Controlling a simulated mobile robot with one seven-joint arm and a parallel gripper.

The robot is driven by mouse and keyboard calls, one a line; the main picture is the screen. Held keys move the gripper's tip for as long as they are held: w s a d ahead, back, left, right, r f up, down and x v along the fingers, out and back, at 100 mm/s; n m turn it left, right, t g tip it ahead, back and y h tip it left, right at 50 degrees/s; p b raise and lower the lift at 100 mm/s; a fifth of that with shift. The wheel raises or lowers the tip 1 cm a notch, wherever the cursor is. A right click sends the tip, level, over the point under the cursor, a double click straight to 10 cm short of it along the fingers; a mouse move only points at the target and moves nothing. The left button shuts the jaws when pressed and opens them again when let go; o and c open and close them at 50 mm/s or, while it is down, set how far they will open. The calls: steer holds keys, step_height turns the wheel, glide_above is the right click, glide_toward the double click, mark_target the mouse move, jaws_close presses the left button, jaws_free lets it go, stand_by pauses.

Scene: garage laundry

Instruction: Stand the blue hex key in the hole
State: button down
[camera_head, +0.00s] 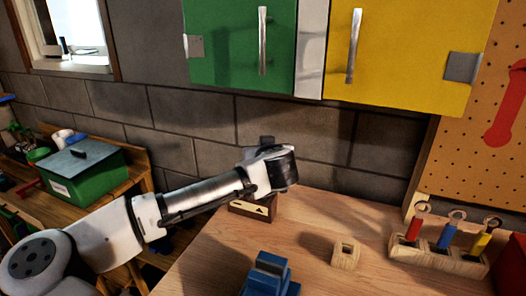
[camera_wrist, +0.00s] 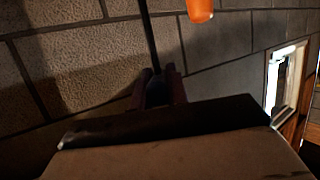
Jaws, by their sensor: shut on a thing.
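The end of my arm, with my gripper (camera_head: 278,170), is above the back left of the wooden workbench; its fingers are hard to make out there. In the wrist view my gripper (camera_wrist: 159,90) is shut on a thin dark rod (camera_wrist: 149,40), which looks like the hex key; its blue colour is not clear. The rod runs up out of the picture. A dark wooden block with a pale triangle mark (camera_head: 262,209) stands on the bench below the gripper, partly hidden by my arm. A small light wooden block (camera_head: 346,253) with a square opening stands apart to the right.
A wooden rack (camera_head: 437,259) holds red, blue and yellow handled tools at the right. A blue vise-like object (camera_head: 268,276) is at the front. Green (camera_head: 235,45) and yellow (camera_head: 405,50) cabinets hang above. An orange object (camera_wrist: 200,10) shows in the wrist view. The bench (camera_head: 310,225) centre is clear.

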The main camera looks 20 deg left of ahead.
steer(key=shift+f+b, duration=3.9)
steer(key=shift+f, duration=0.35)
steer(key=shift+f, duration=0.25)
steer(key=shift+f+b, duration=1.7)
steer(key=shift+b, duration=0.25)
steer(key=c, duration=1.3)
jaws_free()
step_height(320, 180, up, 20)
steer(key=shift+r+b, duration=0.1)
steer(key=shift+b, duration=0.3)
